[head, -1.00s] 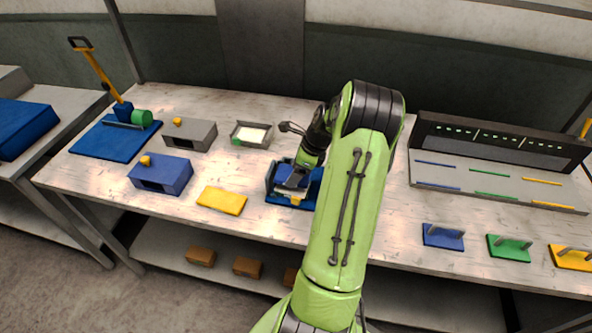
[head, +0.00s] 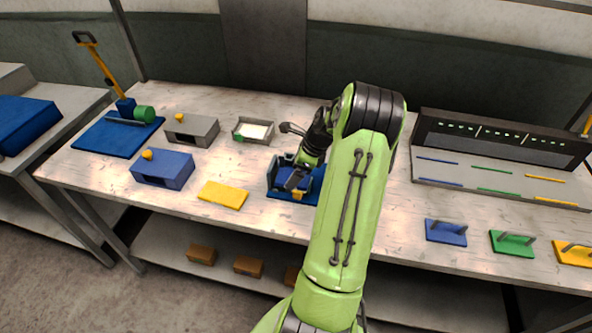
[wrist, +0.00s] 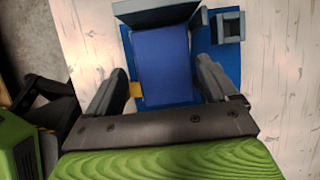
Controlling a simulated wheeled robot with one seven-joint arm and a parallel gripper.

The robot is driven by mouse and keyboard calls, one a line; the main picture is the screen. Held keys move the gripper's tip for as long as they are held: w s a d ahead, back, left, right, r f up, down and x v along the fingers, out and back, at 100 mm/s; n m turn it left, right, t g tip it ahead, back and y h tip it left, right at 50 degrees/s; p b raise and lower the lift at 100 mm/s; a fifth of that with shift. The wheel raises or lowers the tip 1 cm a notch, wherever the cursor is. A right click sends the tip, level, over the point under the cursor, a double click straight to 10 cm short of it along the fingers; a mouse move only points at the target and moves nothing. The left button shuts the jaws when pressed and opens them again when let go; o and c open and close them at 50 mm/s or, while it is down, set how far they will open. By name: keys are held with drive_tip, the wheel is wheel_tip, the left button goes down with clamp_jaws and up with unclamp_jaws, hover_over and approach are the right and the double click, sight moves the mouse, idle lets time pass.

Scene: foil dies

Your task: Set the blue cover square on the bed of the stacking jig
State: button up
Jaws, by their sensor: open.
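The stacking jig (head: 274,192) stands on the bench, a blue base with upright walls, partly hidden by my arm. In the wrist view its back wall (wrist: 157,14) is at the top and a side wall (wrist: 199,30) at the right. The blue cover (wrist: 163,65) lies flat over the jig bed, its edges close to both walls; I cannot tell whether it touches them. A small yellow tab (wrist: 135,90) shows at its left edge. My gripper (head: 297,183) is over the jig; in the wrist view the open fingers (wrist: 162,76) are on either side of the cover, apart from it.
A yellow plate (head: 223,195) lies left of the jig. A grey tray (head: 253,131), a blue box (head: 162,171) and a grey box (head: 191,131) stand farther left. Handled plates, such as a blue one (head: 445,232), lie right of my arm. A small grey square holder (wrist: 230,26) sits beside the side wall.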

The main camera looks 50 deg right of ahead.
drive_tip(key=shift+s+f+g, duration=0.3)
drive_tip(key=shift+s+f, duration=0.3)
drive_tip(key=shift+f, duration=0.25)
drive_tip(key=r, duration=0.1)
drive_tip(key=d+r+p, duration=0.1)
drive_tip(key=r, duration=0.3)
drive_tip(key=shift+s+d+r, duration=0.1)
drive_tip(key=shift+s+d, duration=0.1)
drive_tip(key=shift+d, duration=0.2)
drive_tip(key=a+p+v, duration=0.1)
drive_tip(key=p+v, duration=0.1)
drive_tip(key=v, duration=0.9)
drive_tip(key=shift+s+r+p, duration=0.35)
drive_tip(key=shift+s+r, duration=0.05)
drive_tip(key=shift+s, duration=0.05)
drive_tip(key=shift+w, duration=0.1)
